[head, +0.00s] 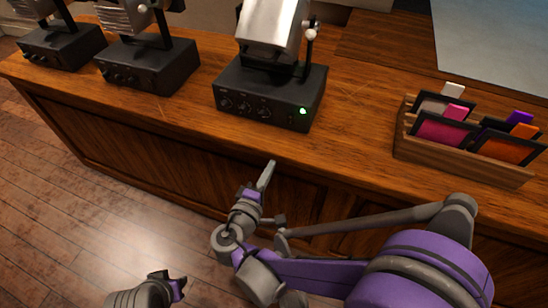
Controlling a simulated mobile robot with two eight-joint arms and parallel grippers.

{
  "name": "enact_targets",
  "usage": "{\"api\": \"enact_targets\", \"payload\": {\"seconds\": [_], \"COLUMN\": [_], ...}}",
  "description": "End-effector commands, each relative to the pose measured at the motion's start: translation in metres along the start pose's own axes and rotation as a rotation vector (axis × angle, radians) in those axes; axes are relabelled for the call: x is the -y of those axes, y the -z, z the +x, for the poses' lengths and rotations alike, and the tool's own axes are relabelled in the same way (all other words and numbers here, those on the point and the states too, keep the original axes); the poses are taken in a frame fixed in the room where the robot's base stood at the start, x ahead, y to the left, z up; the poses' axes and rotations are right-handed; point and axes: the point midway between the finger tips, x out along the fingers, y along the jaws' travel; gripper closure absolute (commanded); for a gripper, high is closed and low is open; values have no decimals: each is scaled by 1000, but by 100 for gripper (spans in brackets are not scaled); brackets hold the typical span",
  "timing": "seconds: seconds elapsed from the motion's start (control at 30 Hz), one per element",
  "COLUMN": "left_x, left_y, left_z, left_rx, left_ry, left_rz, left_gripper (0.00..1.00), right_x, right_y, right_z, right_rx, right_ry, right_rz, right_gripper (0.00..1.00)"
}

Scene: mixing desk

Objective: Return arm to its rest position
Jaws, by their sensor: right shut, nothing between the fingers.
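My right gripper (266,175) is shut and empty. It hangs in front of the wooden desk's front panel, below the desk edge, with its fingers pointing up toward the desk. Its purple and grey arm (420,265) comes in from the lower right and is bent, clear of the desk top. Part of my left arm (150,292) shows at the bottom edge, left of the middle. Its fingers cannot be made out there.
A wooden rack (460,160) of coloured cards stands at the right. The wooden floor (70,220) at the left is clear.

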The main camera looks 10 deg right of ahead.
Motion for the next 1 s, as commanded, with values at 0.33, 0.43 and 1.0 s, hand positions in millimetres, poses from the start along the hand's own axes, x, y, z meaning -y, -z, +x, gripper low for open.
{"api": "enact_targets", "payload": {"seconds": [0.33,0.43,1.0], "left_x": [0,0,0], "left_y": [0,0,0], "left_z": [0,0,0], "left_rx": [0,0,0], "left_ry": [0,0,0], "left_rz": [0,0,0], "left_gripper": [70,70,70], "right_x": [1,1,51], "right_y": [0,0,-128], "right_z": [-3,-3,0], "right_rx": [0,0,217], "right_ry": [0,0,535], "right_rz": [0,0,270], "right_gripper": [100,100,100]}}
